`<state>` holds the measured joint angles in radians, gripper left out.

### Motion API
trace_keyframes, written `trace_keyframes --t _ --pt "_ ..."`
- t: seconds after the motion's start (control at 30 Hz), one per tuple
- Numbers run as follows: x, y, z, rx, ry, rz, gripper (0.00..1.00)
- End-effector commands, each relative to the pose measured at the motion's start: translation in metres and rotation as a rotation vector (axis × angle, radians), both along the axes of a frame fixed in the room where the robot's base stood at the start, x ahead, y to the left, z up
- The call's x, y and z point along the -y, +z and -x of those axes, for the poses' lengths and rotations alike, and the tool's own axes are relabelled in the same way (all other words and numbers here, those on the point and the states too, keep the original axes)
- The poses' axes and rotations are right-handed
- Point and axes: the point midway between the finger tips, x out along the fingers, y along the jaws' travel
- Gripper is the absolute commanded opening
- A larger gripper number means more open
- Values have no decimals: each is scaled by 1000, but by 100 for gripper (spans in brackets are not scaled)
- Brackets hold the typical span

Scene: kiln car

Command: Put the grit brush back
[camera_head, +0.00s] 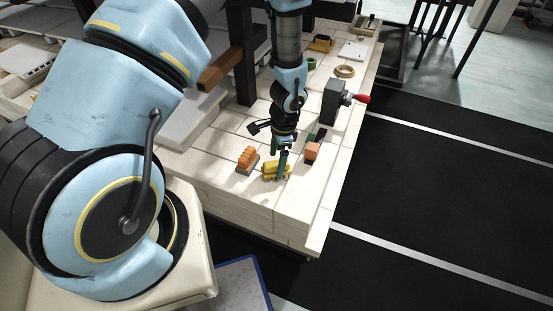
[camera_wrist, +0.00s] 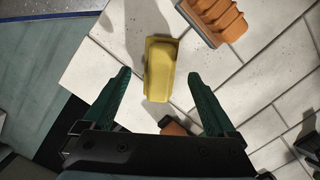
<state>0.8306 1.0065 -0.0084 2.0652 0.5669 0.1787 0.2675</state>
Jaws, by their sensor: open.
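My gripper (camera_head: 284,160) is open and empty, pointing down over the near end of the pale tiled deck. In the wrist view its two green fingers (camera_wrist: 158,75) are spread, with a yellow block-like piece (camera_wrist: 160,68) showing in the gap between and beyond their tips. The yellow piece (camera_head: 276,172) lies on the deck under the gripper in the head view. An orange ribbed piece on a grey base (camera_head: 247,158) sits just left of it; it also shows at the top of the wrist view (camera_wrist: 217,18). I cannot tell for certain which piece is the grit brush.
An orange block (camera_head: 312,151) stands right of my gripper, beside a dark green piece. A dark vise-like device with a red knob (camera_head: 335,101) stands farther back, with a tan ring (camera_head: 344,71) behind it. A dark post (camera_head: 242,55) rises at the left. The deck's near right corner is clear.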

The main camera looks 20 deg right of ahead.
Motion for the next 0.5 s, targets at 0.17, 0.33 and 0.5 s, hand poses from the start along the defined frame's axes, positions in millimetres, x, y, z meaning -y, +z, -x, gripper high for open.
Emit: trace_keyframes --t 0.17,0.33,0.5 --pt "1 9 0 0 0 0 92" --pt "2 15 0 0 0 0 92" --pt "3 22 0 0 0 0 92"
